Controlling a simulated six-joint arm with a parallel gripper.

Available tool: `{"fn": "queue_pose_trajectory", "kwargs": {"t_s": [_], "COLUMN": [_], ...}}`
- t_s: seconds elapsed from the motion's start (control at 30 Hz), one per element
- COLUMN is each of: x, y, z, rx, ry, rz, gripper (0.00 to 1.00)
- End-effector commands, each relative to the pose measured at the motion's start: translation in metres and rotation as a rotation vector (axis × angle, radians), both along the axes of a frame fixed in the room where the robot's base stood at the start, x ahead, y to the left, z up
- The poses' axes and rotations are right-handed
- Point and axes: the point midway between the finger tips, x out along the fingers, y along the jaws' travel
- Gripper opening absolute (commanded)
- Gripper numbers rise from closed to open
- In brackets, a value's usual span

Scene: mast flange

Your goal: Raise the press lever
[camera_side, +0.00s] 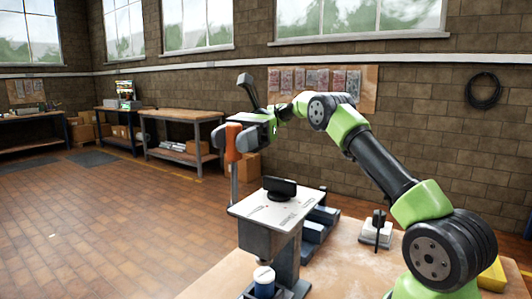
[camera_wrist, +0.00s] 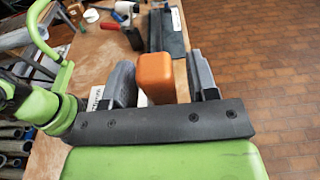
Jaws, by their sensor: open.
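The press (camera_side: 285,240) stands at the table's front left in the side view, with a pale top plate and a black knob. Its lever is a grey rod with an orange grip (camera_side: 233,143), standing nearly upright at the plate's left edge. My gripper (camera_side: 232,138) is at the height of the orange grip, with dark fingers on either side of it. In the wrist view the orange grip (camera_wrist: 155,74) sits between the two grey fingers of my open gripper (camera_wrist: 158,66). The left finger looks close to it; I cannot tell whether either touches. The rod's lower end is partly hidden.
A blue cup-like part (camera_side: 264,287) with a white top sits under the press head. Blue-grey blocks (camera_side: 318,225) lie behind the press. A small white device (camera_side: 377,232) and a yellow item (camera_side: 492,276) are farther right on the wooden table (camera_side: 340,270). The floor to the left is clear.

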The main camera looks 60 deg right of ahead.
Motion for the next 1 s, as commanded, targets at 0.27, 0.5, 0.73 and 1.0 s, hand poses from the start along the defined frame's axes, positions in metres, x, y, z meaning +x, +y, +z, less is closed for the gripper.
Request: {"fn": "queue_pose_trajectory", "kwargs": {"t_s": [0.27,0.5,0.73,1.0], "x": [-0.001,-0.001,-0.001,-0.001], "y": [0.021,0.052,0.083,0.116], "z": [0.0,-0.006,-0.021,-0.049], "rx": [-0.134,-0.334,-0.557,-0.845], "ry": [-0.002,-0.003,-0.002,-0.003], "rz": [0.003,0.005,0.008,0.01], "gripper": [0.53,0.53,0.53,0.53]}}
